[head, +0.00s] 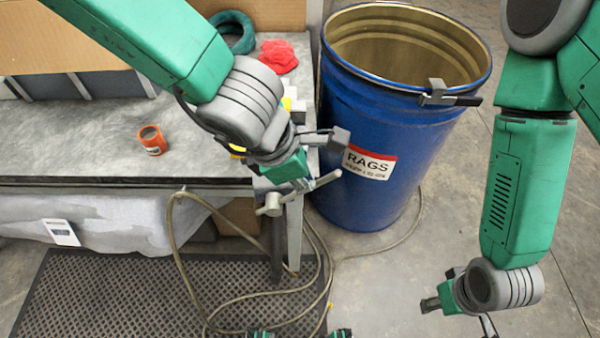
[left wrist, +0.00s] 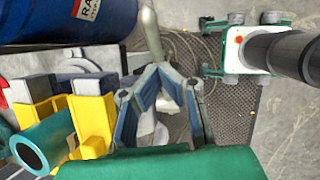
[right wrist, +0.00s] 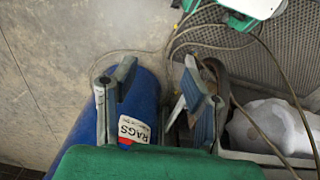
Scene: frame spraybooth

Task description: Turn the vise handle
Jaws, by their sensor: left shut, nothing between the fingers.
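The vise is mostly hidden behind my left arm in the head view, with a yellow part (head: 238,150) showing at the bench corner; its yellow body (left wrist: 95,115) is clearer in the left wrist view. The pale metal vise handle (head: 325,180) sticks out slantwise beside the bench edge, and its thick end (left wrist: 150,30) shows beyond the fingertips in the left wrist view. My left gripper (left wrist: 160,72) is shut, fingertips together, close to the handle; I cannot tell whether they touch. My right gripper (right wrist: 158,80) is open and empty, low over the floor at right (head: 458,310).
A blue rags drum (head: 375,205) stands right of the vise, close to my left gripper. A hose (head: 250,293) lies across the black mat (head: 130,300).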

